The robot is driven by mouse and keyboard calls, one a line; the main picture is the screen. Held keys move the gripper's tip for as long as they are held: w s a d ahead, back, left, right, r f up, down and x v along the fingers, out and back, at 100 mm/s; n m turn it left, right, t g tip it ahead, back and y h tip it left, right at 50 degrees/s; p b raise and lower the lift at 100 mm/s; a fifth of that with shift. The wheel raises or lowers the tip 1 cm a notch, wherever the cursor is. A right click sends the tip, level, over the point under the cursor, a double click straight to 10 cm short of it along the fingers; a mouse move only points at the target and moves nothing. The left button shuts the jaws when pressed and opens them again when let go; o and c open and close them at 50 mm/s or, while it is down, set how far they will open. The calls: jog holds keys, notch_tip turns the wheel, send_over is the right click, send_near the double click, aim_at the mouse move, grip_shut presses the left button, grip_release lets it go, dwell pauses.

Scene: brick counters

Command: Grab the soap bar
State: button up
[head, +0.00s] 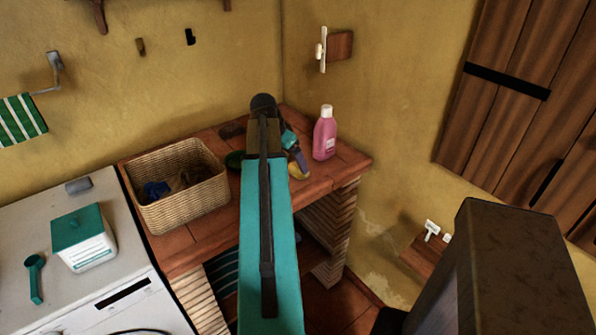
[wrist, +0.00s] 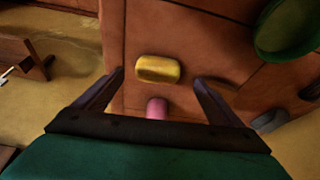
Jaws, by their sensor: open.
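The yellow soap bar (wrist: 158,69) lies on the reddish counter, and a small yellow part of it (head: 299,172) shows beside my arm in the head view. My gripper (wrist: 160,76) is open and empty, with one finger to each side of the soap bar in the wrist view. The fingers look apart from the bar; how far above the counter they are I cannot tell. In the head view my gripper (head: 297,155) is partly hidden by my arm.
A pink bottle (head: 325,138) stands close to the soap; its pink part (wrist: 156,108) shows between my fingers. A green dish (wrist: 287,28) lies on the counter. A wicker basket (head: 177,191) stands left, beside the white washing machine (head: 95,285). Walls close off the back corner.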

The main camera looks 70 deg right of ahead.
aim_at(297, 168)
jog(key=shift+s+p+x, duration=0.15)
jog(key=shift+p+x, duration=0.2)
jog(key=shift+x, duration=0.4)
jog(key=shift+s+p+x, duration=0.15)
jog(key=shift+p+x, duration=0.15)
jog(key=shift+x, duration=1.45)
jog(key=c, duration=1.2)
jog(key=shift+r, duration=0.1)
